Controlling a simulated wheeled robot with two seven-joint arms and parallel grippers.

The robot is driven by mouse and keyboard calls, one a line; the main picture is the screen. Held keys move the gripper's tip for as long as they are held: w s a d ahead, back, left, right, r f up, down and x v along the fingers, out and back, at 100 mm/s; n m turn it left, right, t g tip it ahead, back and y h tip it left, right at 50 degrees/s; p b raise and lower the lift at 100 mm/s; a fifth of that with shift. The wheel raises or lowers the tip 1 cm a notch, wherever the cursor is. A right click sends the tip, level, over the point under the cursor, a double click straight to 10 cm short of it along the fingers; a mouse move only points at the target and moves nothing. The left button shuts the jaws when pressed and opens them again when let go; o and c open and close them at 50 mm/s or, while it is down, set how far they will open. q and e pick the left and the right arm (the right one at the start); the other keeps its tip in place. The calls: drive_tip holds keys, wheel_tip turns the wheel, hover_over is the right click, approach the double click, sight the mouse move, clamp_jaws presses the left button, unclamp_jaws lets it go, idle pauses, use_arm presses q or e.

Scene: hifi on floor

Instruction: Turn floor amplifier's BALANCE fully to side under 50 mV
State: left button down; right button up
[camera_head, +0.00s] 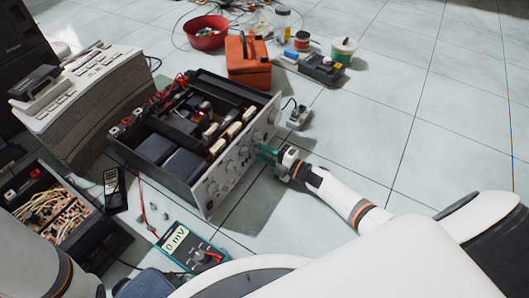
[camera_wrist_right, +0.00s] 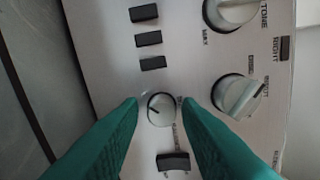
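The floor amplifier (camera_head: 205,140) sits with its top off and its silver front panel (camera_head: 240,153) facing right. In the right wrist view a small round knob (camera_wrist_right: 161,109) with a dark pointer line sits on that panel. Lettering beside it is partly hidden; I cannot read it fully. My right gripper (camera_head: 268,152) is at the panel, with green fingers apart on both sides of this knob and a visible gap each side. A teal multimeter (camera_head: 187,248) on the floor reads 0 mV. My left gripper is out of view.
Larger knobs (camera_wrist_right: 237,95) are close to the right finger, and dark buttons (camera_wrist_right: 148,39) lie above. An orange toolbox (camera_head: 248,66), red bowl (camera_head: 206,33) and small jars stand behind. An open electronics box (camera_head: 45,213) is at left. Floor to the right is clear.

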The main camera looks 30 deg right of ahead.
drive_tip(key=shift+o, duration=0.8)
drive_tip(key=shift+s+d+r, duration=0.1)
drive_tip(key=shift+s+d, duration=0.05)
drive_tip(key=shift+d, duration=0.05)
drive_tip(key=p+v, duration=0.5)
drive_tip(key=v, duration=0.5)
drive_tip(key=shift+s+d+p, duration=0.1)
drive_tip(key=shift+s+p, duration=0.15)
drive_tip(key=shift+p, duration=0.05)
drive_tip(key=shift+s+d, duration=0.25)
drive_tip(key=shift+s, duration=0.2)
